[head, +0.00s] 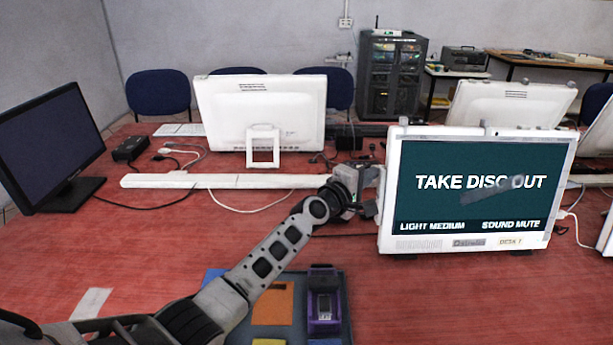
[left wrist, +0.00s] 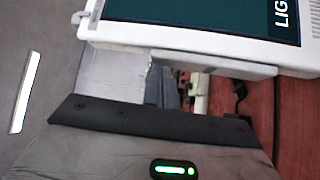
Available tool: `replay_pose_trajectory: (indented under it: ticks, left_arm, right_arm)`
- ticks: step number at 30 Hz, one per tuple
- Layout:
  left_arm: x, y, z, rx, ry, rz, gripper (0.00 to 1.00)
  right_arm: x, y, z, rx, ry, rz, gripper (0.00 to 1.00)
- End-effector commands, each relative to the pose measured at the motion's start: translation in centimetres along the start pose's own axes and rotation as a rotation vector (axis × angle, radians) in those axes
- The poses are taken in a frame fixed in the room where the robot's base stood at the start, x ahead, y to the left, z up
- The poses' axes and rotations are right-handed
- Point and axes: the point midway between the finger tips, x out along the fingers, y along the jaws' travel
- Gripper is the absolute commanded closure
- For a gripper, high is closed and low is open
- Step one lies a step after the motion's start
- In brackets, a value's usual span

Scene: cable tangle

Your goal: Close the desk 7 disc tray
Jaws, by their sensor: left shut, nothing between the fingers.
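The desk 7 computer (head: 480,190) is a white all-in-one with a dark green screen reading "TAKE DISC OUT", "LIGHT MEDIUM" and "SOUND MUTE". Its lower bezel carries a "DESK 7" label. My left gripper (head: 369,208) is shut and empty, close to the computer's left edge. In the left wrist view, the shut fingers (left wrist: 165,86) lie just off the computer's white casing (left wrist: 190,38). A pale ledge (left wrist: 225,67) runs along that casing beside the fingers. I cannot tell whether it is the disc tray or how far the tray is out. Whether the fingers touch is unclear.
A white bar (head: 225,181) and loose cables lie behind my left arm on the red table (head: 150,240). A grey tray (head: 347,310) holds an orange card (head: 273,303) and a purple device (head: 323,285) in front. Other monitors stand left (head: 50,150) and behind (head: 225,110).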

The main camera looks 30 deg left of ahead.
Motion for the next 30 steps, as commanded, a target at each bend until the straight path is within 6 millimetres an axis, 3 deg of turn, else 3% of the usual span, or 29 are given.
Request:
replay_pose_trajectory:
  ticks: [10, 17, 25, 30]
  left_arm:
    - [0.2, 0.3, 0.8, -0.002, -0.018, 0.005, 1.00]
    - [-1.5, -0.1, -1.6, -0.001, -0.016, 0.005, 1.00]
    - [-7.4, 0.2, -2.2, -0.001, -0.018, 0.002, 1.00]
    - [-10.3, 0.0, -2.4, -0.002, -0.017, 0.002, 1.00]
  right_arm:
    - [0.2, 0.1, -0.3, -0.002, 0.007, 0.002, 0.70]
    - [0.8, 0.1, 0.6, 0.000, 0.000, 0.000, 0.70]
    - [-0.5, -0.1, -0.8, 0.001, 0.007, -0.002, 0.70]
    - [-0.2, 0.0, 0.0, 0.001, -0.004, 0.000, 0.70]
